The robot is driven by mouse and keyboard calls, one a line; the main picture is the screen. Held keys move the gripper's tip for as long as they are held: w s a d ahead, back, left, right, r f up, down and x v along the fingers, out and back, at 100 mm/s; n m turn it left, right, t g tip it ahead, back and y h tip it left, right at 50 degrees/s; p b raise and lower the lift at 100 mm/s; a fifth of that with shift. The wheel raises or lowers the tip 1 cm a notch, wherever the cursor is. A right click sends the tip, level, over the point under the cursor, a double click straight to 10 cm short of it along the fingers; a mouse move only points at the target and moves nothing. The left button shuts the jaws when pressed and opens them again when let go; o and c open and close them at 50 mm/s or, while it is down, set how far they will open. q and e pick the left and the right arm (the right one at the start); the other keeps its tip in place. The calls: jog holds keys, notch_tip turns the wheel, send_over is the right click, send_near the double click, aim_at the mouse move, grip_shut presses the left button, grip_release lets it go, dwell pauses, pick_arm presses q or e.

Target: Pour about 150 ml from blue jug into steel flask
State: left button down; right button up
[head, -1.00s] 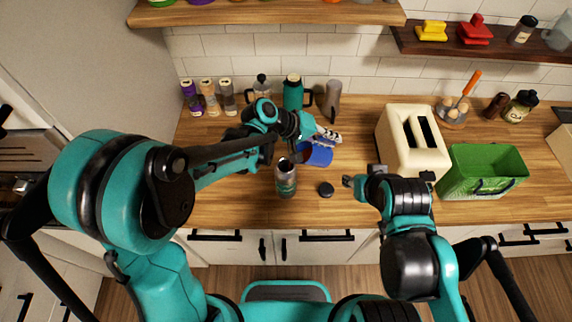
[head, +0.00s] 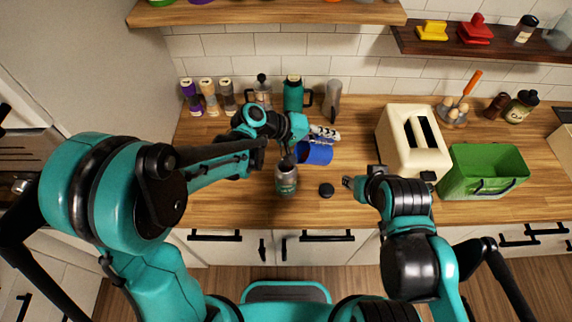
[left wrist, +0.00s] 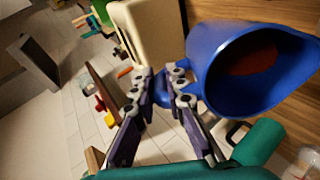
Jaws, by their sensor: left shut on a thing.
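The blue jug (head: 316,153) is in the air, tipped toward the left, with its mouth near the top of the steel flask. My left gripper (head: 303,132) is shut on the jug's handle. In the left wrist view, the fingers (left wrist: 163,88) hold the handle, and the jug (left wrist: 215,70) shows a brown-red content inside. The steel flask (head: 287,183) stands upright on the counter, with a dark patch at its mouth; I cannot tell whether it is liquid falling in. My right gripper (head: 350,182) is right of the flask; its jaws are too small to judge.
A black lid (head: 326,190) lies on the counter right of the flask. A cream toaster (head: 400,150) and green bin (head: 485,170) stand to the right. Several jars, a teal mug (head: 293,93) and a grey bottle (head: 332,98) line the wall behind.

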pick_arm(q)
jog(key=shift+s, duration=0.1)
jog(key=w+d+f+g+y+b, duration=0.2)
jog(key=d+f+g+y+b, duration=0.1)
jog(key=d+f+y, duration=0.6)
notch_tip(320, 180, down, 4)
jog(key=shift+w+r+y, duration=0.1)
jog(key=shift+w+y, duration=0.1)
jog(key=shift+y, duration=0.9)
